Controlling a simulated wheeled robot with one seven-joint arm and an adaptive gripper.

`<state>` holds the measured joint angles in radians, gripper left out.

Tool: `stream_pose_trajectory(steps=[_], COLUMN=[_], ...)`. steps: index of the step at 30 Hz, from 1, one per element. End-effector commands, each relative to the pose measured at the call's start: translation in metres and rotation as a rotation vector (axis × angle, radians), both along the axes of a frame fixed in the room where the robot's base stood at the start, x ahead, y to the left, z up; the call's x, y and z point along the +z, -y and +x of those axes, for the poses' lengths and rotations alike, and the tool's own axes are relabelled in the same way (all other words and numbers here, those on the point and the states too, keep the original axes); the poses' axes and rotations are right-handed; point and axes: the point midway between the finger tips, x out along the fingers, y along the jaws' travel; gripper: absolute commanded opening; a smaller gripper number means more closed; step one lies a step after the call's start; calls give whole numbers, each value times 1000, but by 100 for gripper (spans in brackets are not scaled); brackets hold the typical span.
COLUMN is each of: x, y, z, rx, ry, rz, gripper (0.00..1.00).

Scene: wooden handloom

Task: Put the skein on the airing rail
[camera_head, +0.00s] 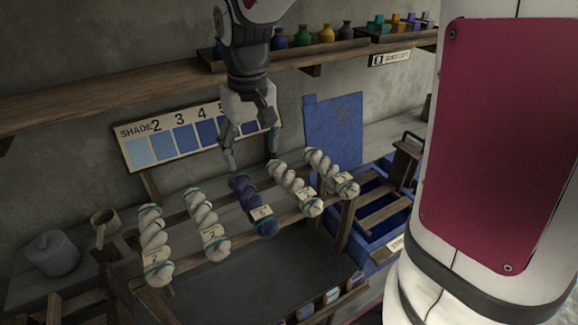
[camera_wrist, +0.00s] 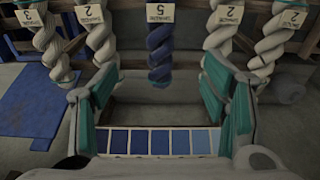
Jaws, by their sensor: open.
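A dark blue twisted skein (camera_head: 247,203) with a teal tie and a paper tag lies across the slatted wooden rack (camera_head: 292,214), in the middle of a row of skeins. It also shows in the wrist view (camera_wrist: 159,45), hanging at top centre, its tag reading 5. My gripper (camera_head: 251,160) is open above and behind the blue skein's upper end. In the wrist view its teal-padded fingers (camera_wrist: 160,78) stand wide apart, either side of the blue skein's end, with nothing held. I cannot tell which bar is the airing rail.
Cream skeins (camera_head: 155,245) (camera_head: 295,190) lie on both sides of the blue one, close to my fingers. A shade board (camera_head: 180,143) stands behind. A shelf with bottles (camera_head: 326,33) runs above, beside my arm. A blue crate (camera_head: 376,222) stands right, a grey pot (camera_head: 52,253) left.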

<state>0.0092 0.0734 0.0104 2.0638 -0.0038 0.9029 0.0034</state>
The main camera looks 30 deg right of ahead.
Motion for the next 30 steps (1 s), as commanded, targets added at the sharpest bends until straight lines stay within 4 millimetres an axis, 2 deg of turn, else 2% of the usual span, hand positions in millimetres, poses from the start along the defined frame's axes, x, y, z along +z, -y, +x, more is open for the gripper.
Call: stream_pose_trajectory(steps=[1, 6, 12, 16, 21, 30], x=[17, 53, 77, 81, 81, 80], y=[0, 0, 0, 0, 0, 0], z=[-15, -65, -124, -156, -179, -186], rx=[0, 0, 0, 1, 1, 1], ry=[38, 139, 256, 322, 373, 385], rz=[0, -1, -1, 0, 1, 1], gripper=[68, 68, 68, 68, 68, 68])
